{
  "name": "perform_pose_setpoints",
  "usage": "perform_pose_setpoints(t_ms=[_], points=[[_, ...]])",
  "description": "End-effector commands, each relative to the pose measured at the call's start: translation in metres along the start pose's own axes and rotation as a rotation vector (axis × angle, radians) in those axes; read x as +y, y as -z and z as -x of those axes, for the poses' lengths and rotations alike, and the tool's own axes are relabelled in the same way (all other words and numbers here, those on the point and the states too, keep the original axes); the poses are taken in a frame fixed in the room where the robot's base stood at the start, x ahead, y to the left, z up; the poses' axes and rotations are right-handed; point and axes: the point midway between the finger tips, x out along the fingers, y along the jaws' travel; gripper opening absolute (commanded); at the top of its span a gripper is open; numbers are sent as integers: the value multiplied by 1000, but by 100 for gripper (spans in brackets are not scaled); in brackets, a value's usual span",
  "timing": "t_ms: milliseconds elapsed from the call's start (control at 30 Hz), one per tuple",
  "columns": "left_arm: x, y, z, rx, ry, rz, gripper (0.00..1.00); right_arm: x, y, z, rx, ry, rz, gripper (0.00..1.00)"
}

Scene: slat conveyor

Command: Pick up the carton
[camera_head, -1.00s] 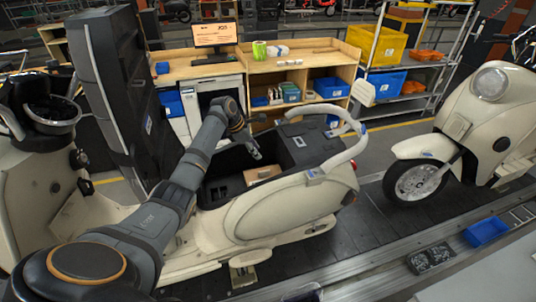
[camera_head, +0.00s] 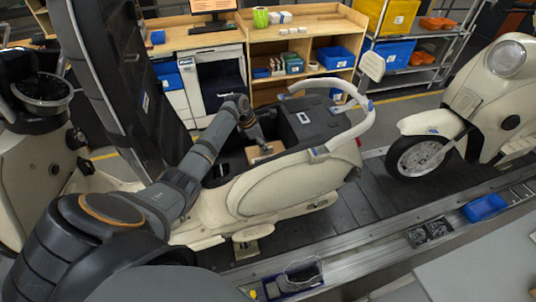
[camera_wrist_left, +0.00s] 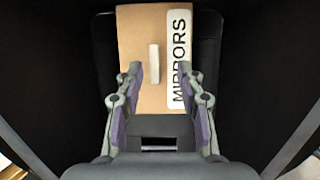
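The carton (camera_head: 256,155) is a brown cardboard box inside the dark, open compartment of the cream scooter body (camera_head: 285,187). In the left wrist view the carton (camera_wrist_left: 138,35) has a white label reading MIRRORS and a raised pale strip (camera_wrist_left: 154,63) on its top. My left gripper (camera_head: 265,147) reaches down into the compartment over the carton. In the wrist view its two fingers (camera_wrist_left: 160,72) are apart, one on each side of the pale strip. Whether they touch the carton cannot be told. My right gripper is not in view.
The compartment walls enclose the carton closely, and a black box-shaped part (camera_head: 305,118) stands right beside it. A tall dark panel (camera_head: 125,85) rises at left. Another scooter (camera_head: 495,105) stands at right. A blue tray (camera_head: 485,207) lies along the conveyor edge.

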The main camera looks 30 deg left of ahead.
Motion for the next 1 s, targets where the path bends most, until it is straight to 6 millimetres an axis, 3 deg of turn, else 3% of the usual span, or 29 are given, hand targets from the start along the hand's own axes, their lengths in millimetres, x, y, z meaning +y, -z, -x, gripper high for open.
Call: perform_pose_setpoints(t_ms=[67,300,600,1000], points=[[-3,5,-11,2,-1,2,38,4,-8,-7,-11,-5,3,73],[-4,5,-11,1,-2,3,38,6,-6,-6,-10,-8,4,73],[-4,5,-11,1,-2,3,0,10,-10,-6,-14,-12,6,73],[-4,6,-12,3,-1,4,0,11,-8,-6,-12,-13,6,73]])
